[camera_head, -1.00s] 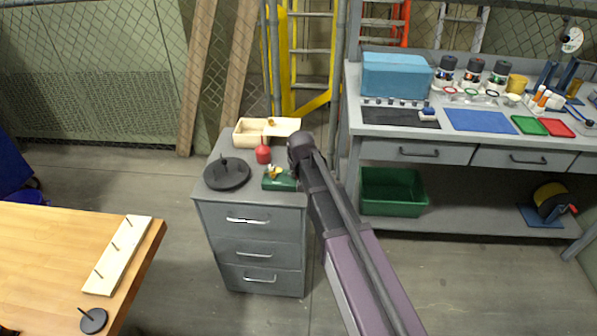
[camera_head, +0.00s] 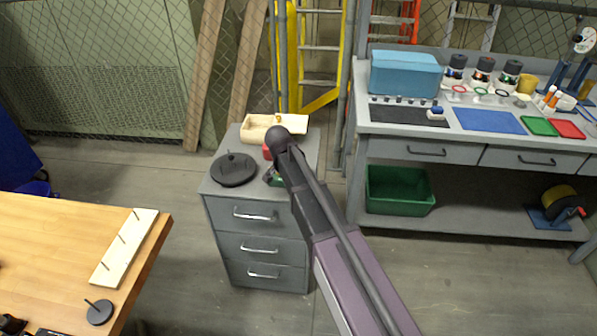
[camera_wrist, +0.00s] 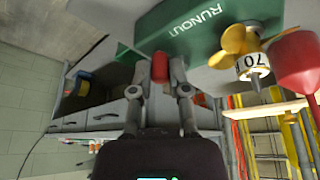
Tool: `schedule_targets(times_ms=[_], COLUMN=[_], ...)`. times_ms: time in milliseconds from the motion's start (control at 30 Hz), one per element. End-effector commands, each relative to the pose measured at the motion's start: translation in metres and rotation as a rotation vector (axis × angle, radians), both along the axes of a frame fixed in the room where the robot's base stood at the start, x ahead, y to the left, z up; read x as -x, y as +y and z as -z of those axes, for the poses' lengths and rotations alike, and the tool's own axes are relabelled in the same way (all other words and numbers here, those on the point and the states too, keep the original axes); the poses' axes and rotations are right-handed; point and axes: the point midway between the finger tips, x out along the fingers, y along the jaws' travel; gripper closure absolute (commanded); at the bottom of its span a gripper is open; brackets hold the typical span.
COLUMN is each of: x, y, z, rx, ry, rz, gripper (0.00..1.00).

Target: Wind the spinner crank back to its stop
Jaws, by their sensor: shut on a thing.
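The spinner is a green box (camera_wrist: 190,25) marked RUNOUT, with a yellow propeller (camera_wrist: 240,45) and a white dial ring (camera_wrist: 252,66) reading about 70. Its red crank knob (camera_wrist: 160,67) sits between the fingertips of my gripper (camera_wrist: 160,75) in the wrist view. The gripper is shut on the knob. In the head view my arm covers most of the spinner, and only a bit of the green box (camera_head: 277,181) shows on the grey drawer cabinet (camera_head: 255,245). My gripper is hidden there. The crank's arm and stop cannot be made out.
A red bulb-shaped thing (camera_wrist: 297,62) is close beside the propeller. A black disc stand (camera_head: 233,170) and an open wooden box (camera_head: 262,128) share the cabinet top. A workbench (camera_head: 400,127) stands to the right, a wooden table (camera_head: 50,245) to the left. Bare floor lies between.

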Motion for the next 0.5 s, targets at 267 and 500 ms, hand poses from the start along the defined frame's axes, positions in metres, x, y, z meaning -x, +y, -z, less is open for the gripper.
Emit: schedule_targets(times_ms=[267, 500], x=[-0.0009, -0.0004], y=[0.0048, 0.0054], z=[0.0001, 0.0002], rx=[-0.001, -0.002], ry=[0.0, 0.0], rz=[0.132, 0.163], gripper=[1.0, 1.0])
